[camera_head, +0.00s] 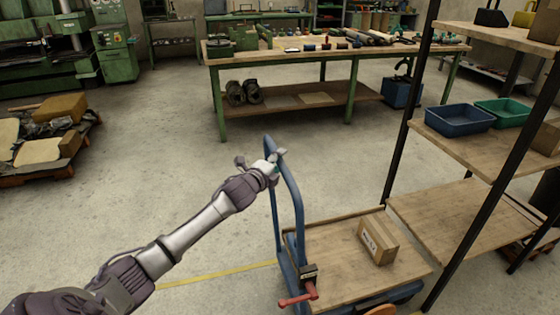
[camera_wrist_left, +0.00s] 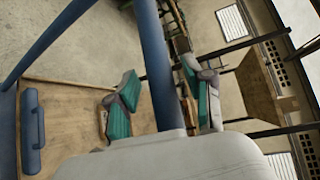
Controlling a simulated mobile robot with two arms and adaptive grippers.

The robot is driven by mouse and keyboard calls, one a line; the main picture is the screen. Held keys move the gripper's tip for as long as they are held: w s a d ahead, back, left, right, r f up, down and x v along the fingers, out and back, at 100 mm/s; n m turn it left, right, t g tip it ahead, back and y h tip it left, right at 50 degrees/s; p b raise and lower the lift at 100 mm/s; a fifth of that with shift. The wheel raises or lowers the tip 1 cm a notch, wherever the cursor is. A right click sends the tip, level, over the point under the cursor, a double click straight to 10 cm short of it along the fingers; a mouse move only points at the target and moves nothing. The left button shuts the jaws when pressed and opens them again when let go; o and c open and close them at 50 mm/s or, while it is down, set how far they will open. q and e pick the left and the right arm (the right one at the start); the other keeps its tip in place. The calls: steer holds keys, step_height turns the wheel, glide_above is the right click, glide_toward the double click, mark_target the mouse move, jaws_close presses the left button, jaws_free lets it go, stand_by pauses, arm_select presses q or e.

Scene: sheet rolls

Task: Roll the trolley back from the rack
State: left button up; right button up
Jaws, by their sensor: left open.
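The trolley has a blue tube handle (camera_head: 297,205) and a flat wooden deck (camera_head: 335,262). It stands close against the rack (camera_head: 398,150), beside its lowest shelf. A cardboard box (camera_head: 378,239) sits on the deck. My left gripper (camera_head: 274,160) is at the top of the handle. In the left wrist view its two green-padded fingers (camera_wrist_left: 162,108) are apart, and the blue handle tube (camera_wrist_left: 158,60) passes between them. I cannot tell whether either pad touches the tube. My right gripper is not in view.
A red-handled clamp (camera_head: 298,297) sits at the deck's near left corner. The rack holds a blue bin (camera_head: 459,119) and a green bin (camera_head: 503,112). A workbench (camera_head: 335,55) stands behind. A loaded pallet (camera_head: 42,170) lies far left. The floor left of the trolley is clear.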

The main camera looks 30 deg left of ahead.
arm_select(q)
steer(key=shift+w, duration=0.55)
jaws_close()
